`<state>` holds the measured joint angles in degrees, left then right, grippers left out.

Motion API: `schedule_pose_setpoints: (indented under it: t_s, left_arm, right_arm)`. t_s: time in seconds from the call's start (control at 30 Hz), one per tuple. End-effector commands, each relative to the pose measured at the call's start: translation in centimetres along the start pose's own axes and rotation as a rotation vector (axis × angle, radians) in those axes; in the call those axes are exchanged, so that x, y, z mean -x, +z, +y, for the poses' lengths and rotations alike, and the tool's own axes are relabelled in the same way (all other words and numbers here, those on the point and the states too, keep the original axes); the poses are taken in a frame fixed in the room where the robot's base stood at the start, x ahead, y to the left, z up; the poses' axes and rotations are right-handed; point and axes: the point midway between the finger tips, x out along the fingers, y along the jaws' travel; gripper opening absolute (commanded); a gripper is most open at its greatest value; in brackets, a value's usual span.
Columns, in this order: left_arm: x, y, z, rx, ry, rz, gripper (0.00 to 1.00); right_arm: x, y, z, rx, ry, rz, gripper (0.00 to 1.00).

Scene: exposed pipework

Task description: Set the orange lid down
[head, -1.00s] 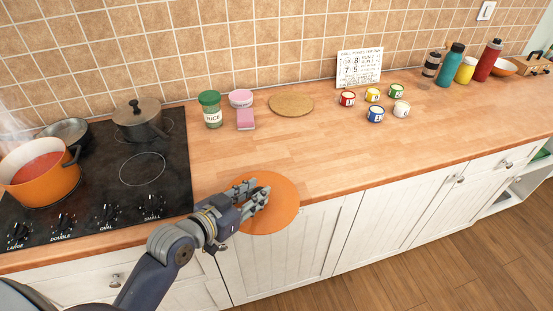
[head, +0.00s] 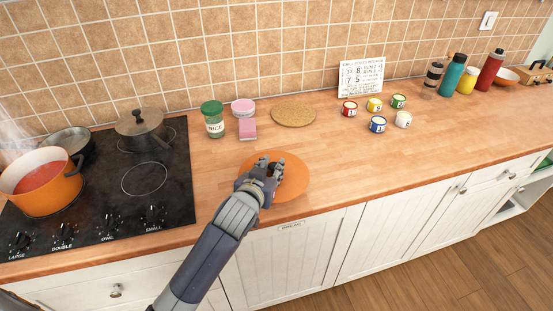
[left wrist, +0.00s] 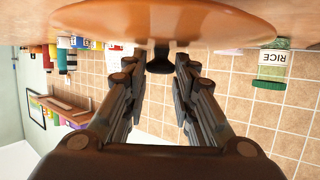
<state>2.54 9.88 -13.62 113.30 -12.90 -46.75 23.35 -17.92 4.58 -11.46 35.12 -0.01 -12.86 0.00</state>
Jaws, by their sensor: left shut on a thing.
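The orange lid (head: 294,184) is a round, flat disc over the wooden counter, just behind its front edge and right of the stove. My left gripper (head: 268,166) is above it and covers its middle and left part. In the left wrist view the lid (left wrist: 165,18) shows close, with its dark knob (left wrist: 159,62) between the fingertips (left wrist: 159,67). The gripper is shut on the knob. The lid looks close to the counter and roughly level; I cannot tell whether it touches. My right gripper is not in view.
An orange pot (head: 48,200) without a lid steams on the black stove (head: 105,215). Small coloured tins (head: 378,124) are farther right. The counter right of the lid is clear.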

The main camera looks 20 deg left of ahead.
Motion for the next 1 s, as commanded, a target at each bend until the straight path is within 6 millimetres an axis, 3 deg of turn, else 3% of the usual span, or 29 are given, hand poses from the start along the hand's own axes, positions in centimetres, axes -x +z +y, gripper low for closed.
schedule_pose_setpoints:
  t_s: [0.1, 0.3, 0.47, 0.73, 0.97, 1.0]
  left_arm:
    - [-2.7, -1.2, -0.4, -0.001, -0.001, 0.004, 0.00]
    - [-6.0, -1.9, -0.8, -0.001, 0.000, 0.003, 0.00]
    - [-7.0, -1.9, -0.8, 0.000, 0.001, 0.003, 0.00]
    - [-8.1, 1.1, -0.8, -0.001, 0.002, 0.001, 0.00]
    - [-8.2, 1.4, -0.8, 0.000, 0.002, 0.003, 0.00]
    - [-8.2, 1.6, -0.8, 0.000, 0.002, -0.001, 0.32]
  right_arm:
    - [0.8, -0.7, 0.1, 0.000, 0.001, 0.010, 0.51]
    - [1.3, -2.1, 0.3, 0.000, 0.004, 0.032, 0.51]
    - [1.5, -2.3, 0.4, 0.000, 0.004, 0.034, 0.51]
    - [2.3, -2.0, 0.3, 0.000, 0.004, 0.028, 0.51]
    - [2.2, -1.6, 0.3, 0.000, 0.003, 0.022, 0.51]
    - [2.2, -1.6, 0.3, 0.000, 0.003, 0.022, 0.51]
